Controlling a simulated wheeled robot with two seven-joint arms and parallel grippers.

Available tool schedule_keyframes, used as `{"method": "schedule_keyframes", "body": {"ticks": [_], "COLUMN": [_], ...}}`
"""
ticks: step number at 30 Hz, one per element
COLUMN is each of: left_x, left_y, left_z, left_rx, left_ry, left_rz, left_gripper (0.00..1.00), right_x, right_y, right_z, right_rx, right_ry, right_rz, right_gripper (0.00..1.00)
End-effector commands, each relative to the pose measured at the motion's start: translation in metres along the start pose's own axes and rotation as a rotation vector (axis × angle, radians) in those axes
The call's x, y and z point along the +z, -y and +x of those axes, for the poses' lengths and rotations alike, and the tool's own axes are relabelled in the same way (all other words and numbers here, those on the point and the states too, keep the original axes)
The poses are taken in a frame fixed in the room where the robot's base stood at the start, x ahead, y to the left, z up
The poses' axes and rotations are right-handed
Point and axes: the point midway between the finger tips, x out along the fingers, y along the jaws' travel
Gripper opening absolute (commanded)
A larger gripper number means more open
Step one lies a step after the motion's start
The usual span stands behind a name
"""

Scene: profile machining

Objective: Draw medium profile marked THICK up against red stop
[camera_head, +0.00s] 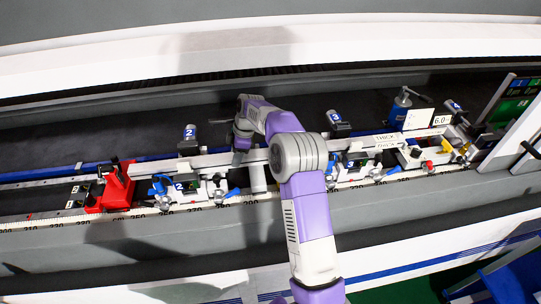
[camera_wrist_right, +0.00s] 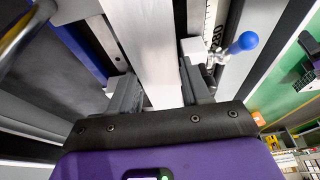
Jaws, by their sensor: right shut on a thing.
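The medium profile is a long pale bar (camera_head: 205,160) lying lengthwise across the clamps, with THICK printed on its right part. The red stop (camera_head: 117,188) stands at the left, and the bar's left end is at it; I cannot tell whether they touch. My right gripper (camera_head: 243,140) is around the bar near its middle, partly hidden by my purple arm. In the right wrist view the bar (camera_wrist_right: 150,45) runs between the two fingers of the right gripper (camera_wrist_right: 160,90), which is shut on it. My left gripper is not in view.
Clamps with blue handles stand along the rail, one left (camera_head: 186,188) and others right of my arm. A numbered scale (camera_head: 190,205) runs along the front. A green screen (camera_head: 522,90) stands at the far right.

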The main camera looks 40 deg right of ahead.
Motion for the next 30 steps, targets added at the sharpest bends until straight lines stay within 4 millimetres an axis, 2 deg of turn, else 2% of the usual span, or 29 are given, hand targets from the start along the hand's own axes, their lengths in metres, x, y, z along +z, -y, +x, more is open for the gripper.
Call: {"method": "schedule_keyframes", "body": {"ticks": [30], "left_x": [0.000], "left_y": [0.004], "left_z": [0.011], "left_rx": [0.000], "left_ry": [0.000], "left_rz": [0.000], "left_gripper": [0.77], "right_x": [-0.001], "right_y": [0.014], "right_z": [0.000], "right_rx": [-0.003], "right_ry": [-0.002], "right_rz": [0.002], "right_gripper": [0.13]}}
